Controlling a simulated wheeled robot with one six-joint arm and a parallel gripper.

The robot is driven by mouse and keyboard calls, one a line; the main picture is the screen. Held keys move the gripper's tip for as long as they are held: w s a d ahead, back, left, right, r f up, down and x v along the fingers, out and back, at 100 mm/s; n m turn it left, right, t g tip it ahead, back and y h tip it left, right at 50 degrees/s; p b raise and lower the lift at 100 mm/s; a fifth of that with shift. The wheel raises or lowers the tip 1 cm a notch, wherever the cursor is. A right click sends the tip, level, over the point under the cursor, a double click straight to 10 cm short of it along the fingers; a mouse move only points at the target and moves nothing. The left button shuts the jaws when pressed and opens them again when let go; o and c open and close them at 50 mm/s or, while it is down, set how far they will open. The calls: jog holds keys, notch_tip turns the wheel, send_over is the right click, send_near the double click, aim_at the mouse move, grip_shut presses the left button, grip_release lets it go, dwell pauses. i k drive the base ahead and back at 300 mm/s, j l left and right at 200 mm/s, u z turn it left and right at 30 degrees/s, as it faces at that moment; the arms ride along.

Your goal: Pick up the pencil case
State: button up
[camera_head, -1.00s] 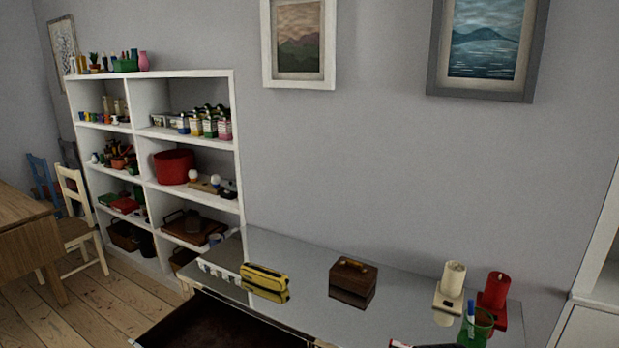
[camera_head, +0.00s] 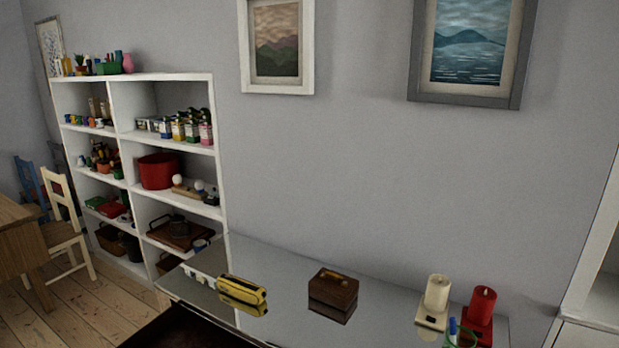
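A yellow case with dark markings, which looks like the pencil case (camera_head: 243,290), lies on the left part of a shiny, reflective tabletop (camera_head: 283,318). Its mirror image shows just below it on the surface. Nothing touches it. My gripper is not in view.
A brown wooden box (camera_head: 333,290) stands right of the yellow case. A cream candle (camera_head: 437,292) and a red candle (camera_head: 482,302) stand farther right, by a green cup (camera_head: 459,336). A white shelf (camera_head: 218,150) stands behind left; a chair (camera_head: 66,238) is at far left.

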aim_at(239, 288)
jog(key=i+j+u, duration=0.15)
jog(key=i, duration=0.35)
jog(key=i+j+u, duration=0.15)
jog(key=i, duration=0.4)
jog(key=j, duration=0.15)
